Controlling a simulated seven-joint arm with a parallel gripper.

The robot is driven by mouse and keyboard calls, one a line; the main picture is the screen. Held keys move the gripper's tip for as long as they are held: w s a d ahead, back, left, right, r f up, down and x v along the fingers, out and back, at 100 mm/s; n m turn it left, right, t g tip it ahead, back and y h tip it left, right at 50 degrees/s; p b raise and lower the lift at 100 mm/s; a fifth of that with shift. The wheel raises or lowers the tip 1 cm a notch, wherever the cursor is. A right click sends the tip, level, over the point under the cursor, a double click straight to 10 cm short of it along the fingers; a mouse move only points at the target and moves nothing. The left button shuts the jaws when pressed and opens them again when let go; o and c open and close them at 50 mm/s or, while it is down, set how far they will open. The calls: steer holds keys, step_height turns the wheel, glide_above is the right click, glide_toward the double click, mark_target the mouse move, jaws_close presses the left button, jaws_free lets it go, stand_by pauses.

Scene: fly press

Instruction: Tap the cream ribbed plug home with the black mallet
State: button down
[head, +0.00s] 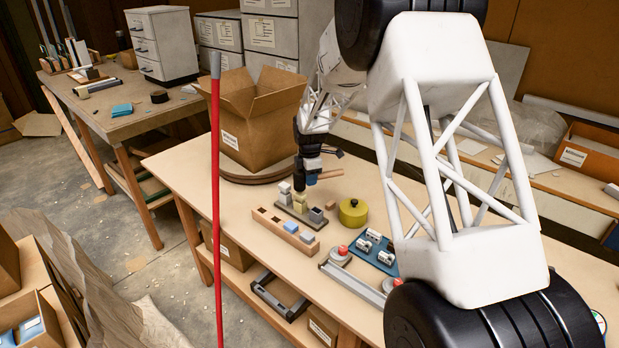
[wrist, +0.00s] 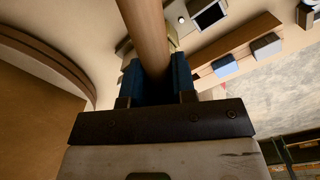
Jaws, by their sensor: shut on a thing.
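My gripper (head: 311,176) is shut on the tan wooden handle (wrist: 145,30) of the mallet, which runs between its blue fingers and out of the top of the wrist view. In the head view the mallet's black head (head: 299,179) hangs just above the cream plug (head: 300,201); I cannot tell whether they touch. The plug stands on a dark base (head: 296,214) between a light grey block (head: 284,190) and a darker grey block (head: 316,215). The plug's ribs are too small to make out, and its lower part is hard to see.
A wooden rail (head: 269,219) with blue-grey blocks lies in front of the base. A yellow-green round tin (head: 353,212) stands to the right. A large cardboard box (head: 257,110) on a round board is close behind. A red pole (head: 215,200) rises at the front left.

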stand_by(0.4)
steer(key=shift+f, duration=1.5)
steer(key=shift+r, duration=1.15)
steer(key=shift+f, duration=0.2)
step_height(320, 180, down, 2)
steer(key=shift+f, duration=0.15)
steer(key=shift+r, duration=1.1)
